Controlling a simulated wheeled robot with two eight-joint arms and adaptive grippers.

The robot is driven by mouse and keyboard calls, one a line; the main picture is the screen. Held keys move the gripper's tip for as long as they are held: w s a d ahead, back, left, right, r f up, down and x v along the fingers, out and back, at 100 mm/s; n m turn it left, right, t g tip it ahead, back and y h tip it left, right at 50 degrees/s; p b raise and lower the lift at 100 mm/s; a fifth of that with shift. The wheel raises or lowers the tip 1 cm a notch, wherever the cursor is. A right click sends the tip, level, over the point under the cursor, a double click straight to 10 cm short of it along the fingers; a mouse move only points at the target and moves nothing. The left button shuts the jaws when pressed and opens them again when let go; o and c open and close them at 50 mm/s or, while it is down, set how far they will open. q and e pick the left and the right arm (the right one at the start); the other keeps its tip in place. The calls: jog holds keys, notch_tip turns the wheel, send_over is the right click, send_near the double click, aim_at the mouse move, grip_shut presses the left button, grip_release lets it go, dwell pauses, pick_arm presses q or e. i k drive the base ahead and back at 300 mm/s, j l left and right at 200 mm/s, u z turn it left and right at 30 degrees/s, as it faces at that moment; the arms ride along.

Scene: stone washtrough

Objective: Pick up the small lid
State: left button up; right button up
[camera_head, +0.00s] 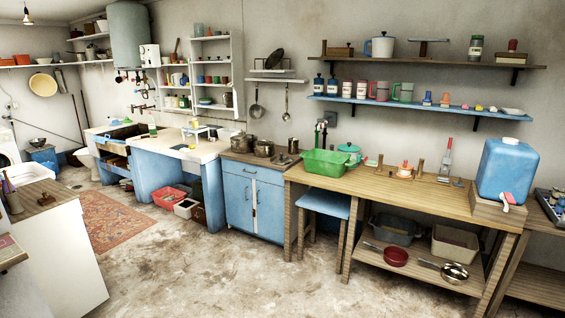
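I cannot pick out a separate small lid for certain at this size. A teal lidded pot (349,149) stands at the back of the wooden worktable (335,188), behind a green basin (325,163). A blue water container (508,170) at the table's right end has a small pale cap on top. Two metal pots (243,143) stand on the blue cabinet's top. Several small items, too small to name, lie along the middle of the worktable. Neither of my grippers is in view.
A blue stool (326,203) stands partly under the worktable. Its lower shelf holds a red pan (396,257), a metal pan (454,273) and bins. Wall shelves (430,108) with mugs hang above. A white counter (55,250) stands at left. The middle floor is clear.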

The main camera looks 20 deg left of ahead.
aim_at(277, 160)
jog(key=i+j+u, duration=0.4)
jog(key=i, duration=0.15)
jog(key=i+j+u, duration=0.15)
jog(key=i+u, duration=0.25)
jog(key=i, duration=0.15)
jog(key=i+u, duration=0.35)
jog(key=i, duration=0.2)
jog(key=i+z, duration=0.1)
jog(key=i, duration=0.55)
jog(key=i+j, duration=0.1)
jog(key=i, duration=0.55)
jog(key=i+j+z, duration=0.15)
jog(key=i, duration=0.55)
